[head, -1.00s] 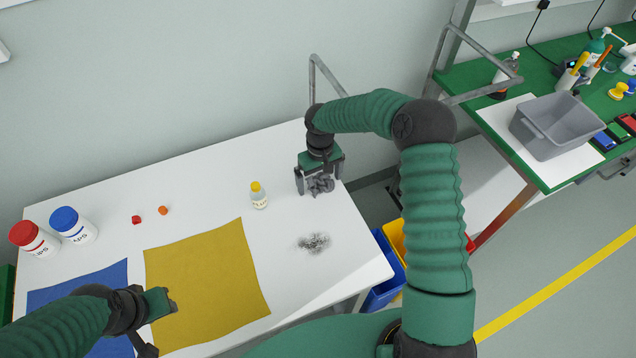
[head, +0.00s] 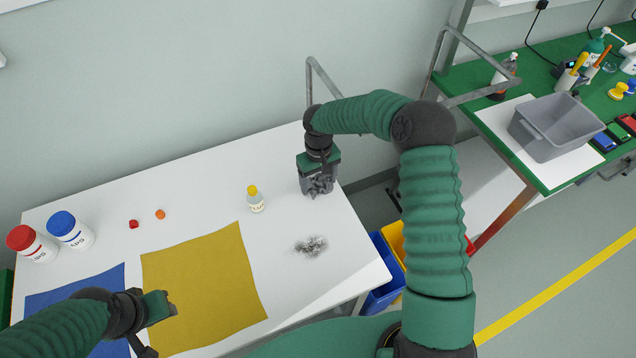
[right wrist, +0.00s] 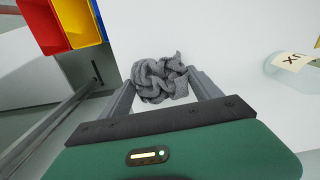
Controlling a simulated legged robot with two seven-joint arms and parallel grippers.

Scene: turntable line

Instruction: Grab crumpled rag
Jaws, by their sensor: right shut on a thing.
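The crumpled rag (head: 319,187) is a grey, knotted bundle near the back right part of the white table. My right gripper (head: 318,184) points down over it and is shut on it. In the right wrist view the rag (right wrist: 160,78) sits between the two fingers of my right gripper (right wrist: 163,85). I cannot tell whether the rag still touches the table. My left gripper (head: 165,307) is above the yellow cloth at the front; its fingers are too small and turned to tell how they stand.
A small yellow-capped bottle (head: 255,199) stands left of the rag. A yellow cloth (head: 205,275) and a blue cloth (head: 70,290) lie at left. Bins (head: 380,285) sit beyond the right edge.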

